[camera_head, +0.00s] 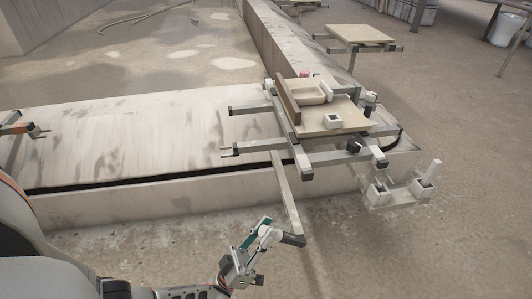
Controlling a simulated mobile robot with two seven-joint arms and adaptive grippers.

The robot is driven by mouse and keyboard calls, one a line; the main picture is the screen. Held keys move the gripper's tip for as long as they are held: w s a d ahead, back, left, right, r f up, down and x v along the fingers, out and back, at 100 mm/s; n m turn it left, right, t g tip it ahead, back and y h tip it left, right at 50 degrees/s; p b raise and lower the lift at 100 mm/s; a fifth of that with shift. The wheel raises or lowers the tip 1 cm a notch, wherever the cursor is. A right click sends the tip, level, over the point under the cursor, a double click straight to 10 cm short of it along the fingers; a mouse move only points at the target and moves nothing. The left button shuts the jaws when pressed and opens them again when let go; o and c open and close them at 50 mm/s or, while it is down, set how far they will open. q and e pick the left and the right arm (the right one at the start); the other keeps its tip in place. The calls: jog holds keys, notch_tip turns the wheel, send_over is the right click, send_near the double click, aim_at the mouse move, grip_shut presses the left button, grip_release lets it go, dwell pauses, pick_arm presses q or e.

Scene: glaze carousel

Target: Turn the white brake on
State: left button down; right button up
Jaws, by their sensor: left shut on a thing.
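My left gripper (268,236) is low in the middle of the view, its fingers shut at the dark lower end of a pale bar (286,200). The bar runs up to the frame of the carousel carrier (300,145). How much of the bar's end lies between the fingers is hard to tell. My right gripper is not in view.
A long pale bench (120,135) spans the left. Another carrier board (360,34) stands behind. The floor in front right is clear.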

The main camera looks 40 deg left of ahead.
pick_arm(q)
jog(key=shift+s+f, duration=0.1)
jog(key=shift+f, duration=0.05)
jog(key=c, duration=1.8)
grip_release()
jog(key=shift+o, duration=0.2)
jog(key=s+a+f, duration=0.1)
jog(key=s+a, duration=0.1)
jog(key=s, duration=0.5)
jog(key=s+a+f, duration=0.2)
jog(key=s, duration=0.5)
jog(key=shift+s+f, duration=0.3)
jog(key=shift+s, duration=0.05)
